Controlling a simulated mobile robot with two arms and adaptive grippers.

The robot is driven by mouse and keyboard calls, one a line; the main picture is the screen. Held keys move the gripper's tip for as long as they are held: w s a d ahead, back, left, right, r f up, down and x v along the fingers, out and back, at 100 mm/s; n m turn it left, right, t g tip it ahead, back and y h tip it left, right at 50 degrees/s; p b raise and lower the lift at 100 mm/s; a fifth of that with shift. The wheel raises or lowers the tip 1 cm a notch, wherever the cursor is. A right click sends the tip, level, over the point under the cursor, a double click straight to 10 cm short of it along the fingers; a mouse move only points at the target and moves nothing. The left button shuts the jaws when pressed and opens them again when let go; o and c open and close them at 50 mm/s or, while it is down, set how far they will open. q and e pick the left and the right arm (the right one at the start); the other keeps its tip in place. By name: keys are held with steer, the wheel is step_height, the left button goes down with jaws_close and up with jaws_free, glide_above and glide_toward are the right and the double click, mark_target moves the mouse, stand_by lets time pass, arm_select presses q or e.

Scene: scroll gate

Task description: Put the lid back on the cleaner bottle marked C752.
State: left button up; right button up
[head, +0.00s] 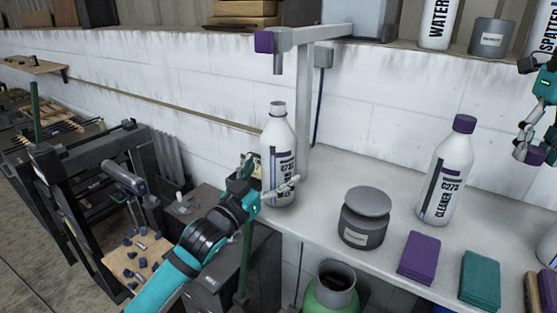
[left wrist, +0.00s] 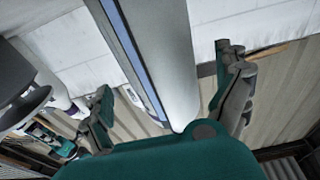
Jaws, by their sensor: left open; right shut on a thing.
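In the left wrist view the bottle (left wrist: 172,60) stands between the two open fingers (left wrist: 170,85). My right gripper (head: 535,150) is at the right edge, raised above the counter, shut on a purple lid (head: 537,159) that is partly hidden by the fingers.
A second cleaner bottle (head: 446,170) with a purple lid, its mark looking like C273, stands to the right. A grey jar (head: 362,228), a purple block (head: 419,258) and a teal block (head: 480,281) are along the front. A grey arm-like fixture (head: 305,38) rises behind the open bottle.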

mark_target(278, 163)
arm_select(q)
steer(key=shift+p+x, duration=0.5)
steer(key=shift+x, duration=0.7)
arm_select(e)
step_height(278, 163, up, 2)
steer(key=shift+s+a, duration=0.1)
arm_select(q)
steer(key=shift+w+d+r, duration=0.1)
steer(key=shift+w+r, duration=0.05)
steer(key=shift+w, duration=0.2)
arm_select(e)
steer(key=shift+r, duration=0.15)
arm_select(q)
steer(key=shift+w+d, duration=0.15)
steer(key=c, duration=1.6)
steer(key=shift+c, duration=0.6)
